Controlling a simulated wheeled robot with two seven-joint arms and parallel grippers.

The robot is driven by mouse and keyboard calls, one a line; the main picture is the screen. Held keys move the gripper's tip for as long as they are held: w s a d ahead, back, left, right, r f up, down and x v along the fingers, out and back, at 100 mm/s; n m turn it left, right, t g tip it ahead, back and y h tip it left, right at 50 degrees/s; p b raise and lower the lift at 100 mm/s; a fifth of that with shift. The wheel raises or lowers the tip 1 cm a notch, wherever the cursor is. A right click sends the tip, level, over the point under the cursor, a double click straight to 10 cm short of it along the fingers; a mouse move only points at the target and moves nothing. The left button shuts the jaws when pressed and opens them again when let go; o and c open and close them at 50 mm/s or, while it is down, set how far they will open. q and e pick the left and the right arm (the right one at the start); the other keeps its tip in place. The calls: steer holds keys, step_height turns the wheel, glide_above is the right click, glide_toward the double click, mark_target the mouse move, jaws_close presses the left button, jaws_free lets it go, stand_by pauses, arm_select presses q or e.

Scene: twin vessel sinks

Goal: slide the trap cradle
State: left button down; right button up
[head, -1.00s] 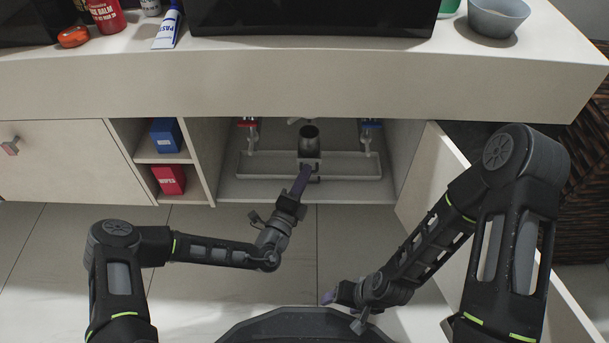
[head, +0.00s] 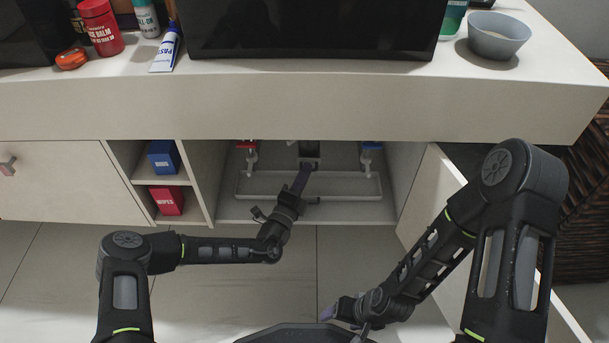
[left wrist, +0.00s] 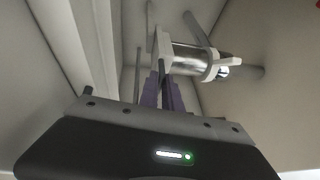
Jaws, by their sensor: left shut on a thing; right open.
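The trap cradle (head: 308,162) is a small grey block under the sink, inside the open cabinet, with a dark metal trap cup (head: 309,148) at it. In the left wrist view the cup is a shiny cylinder (left wrist: 188,60) beside a pale plate of the cradle (left wrist: 163,48). My left gripper (head: 305,170) reaches in from the front, its purple fingers shut on the cradle. The fingers (left wrist: 160,90) also show in the left wrist view; their exact grip is partly hidden. My right gripper (head: 329,311) is open and empty, low in front of the cabinet.
A pale tray (head: 350,187) lies on the cabinet floor. Red (head: 246,144) and blue (head: 372,146) valve handles flank the cup. The counter front (head: 300,107) overhangs the opening. An open door (head: 435,190) is at right. Shelves with a blue box (head: 163,158) and red box (head: 167,201) are at left.

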arm_select(q)
steer(key=c, duration=1.6)
jaws_free()
steer(key=shift+w, duration=0.1)
steer(key=shift+o, duration=0.2)
steer(key=shift+a, duration=0.1)
steer(key=p+v, duration=0.3)
steer(key=v, duration=0.4)
steer(key=shift+r, duration=0.1)
steer(key=shift+s+a, duration=0.1)
steer(key=shift+s, duration=0.3)
steer(key=shift+f, duration=0.2)
